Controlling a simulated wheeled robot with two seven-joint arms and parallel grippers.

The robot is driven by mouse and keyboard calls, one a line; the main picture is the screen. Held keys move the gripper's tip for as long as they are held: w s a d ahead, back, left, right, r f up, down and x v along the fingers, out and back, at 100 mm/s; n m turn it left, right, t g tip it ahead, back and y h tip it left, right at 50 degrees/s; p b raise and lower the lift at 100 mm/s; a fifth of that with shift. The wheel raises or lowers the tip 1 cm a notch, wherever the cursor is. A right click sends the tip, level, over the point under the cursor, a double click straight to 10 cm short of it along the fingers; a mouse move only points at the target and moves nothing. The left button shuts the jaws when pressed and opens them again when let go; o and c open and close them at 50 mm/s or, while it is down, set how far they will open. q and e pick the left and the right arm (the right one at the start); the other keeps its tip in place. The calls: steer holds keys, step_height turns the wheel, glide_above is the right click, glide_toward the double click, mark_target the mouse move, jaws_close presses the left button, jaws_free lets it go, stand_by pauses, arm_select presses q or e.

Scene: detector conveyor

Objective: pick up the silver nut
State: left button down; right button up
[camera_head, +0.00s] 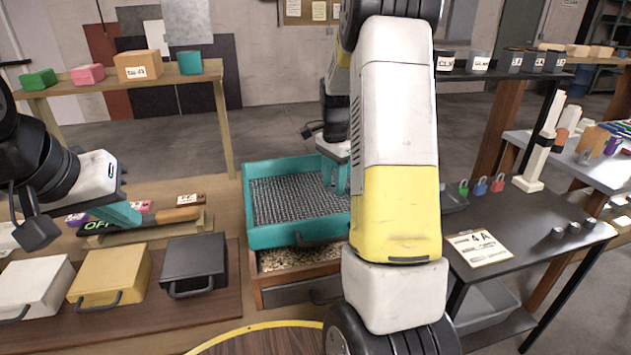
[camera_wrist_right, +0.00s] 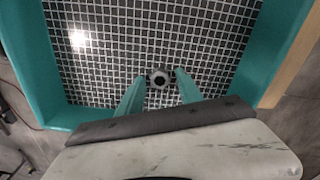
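The silver nut (camera_wrist_right: 158,77) lies on the dark mesh floor of the teal tray (camera_wrist_right: 52,112) in the right wrist view. My right gripper (camera_wrist_right: 158,88) is open, its two teal fingers apart at either side of the nut. A gap shows between the nut and each finger. In the head view the teal tray (camera_head: 270,238) stands at the centre, and my right gripper (camera_head: 342,175) is over its right part, mostly hidden by my arm; I cannot see the nut there. My left gripper (camera_head: 118,214) is at the left, above the bench; its opening is unclear.
A wooden drawer (camera_head: 290,280) with pale grains is under the tray. White, yellow (camera_head: 108,275) and dark (camera_head: 194,260) boxes stand at left. A dark table (camera_head: 535,240) at right holds padlocks, small cans and a 4A card (camera_head: 480,247). The tray's walls surround my right fingers.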

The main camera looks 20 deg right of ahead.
jaws_close()
steer(key=shift+r, duration=0.15)
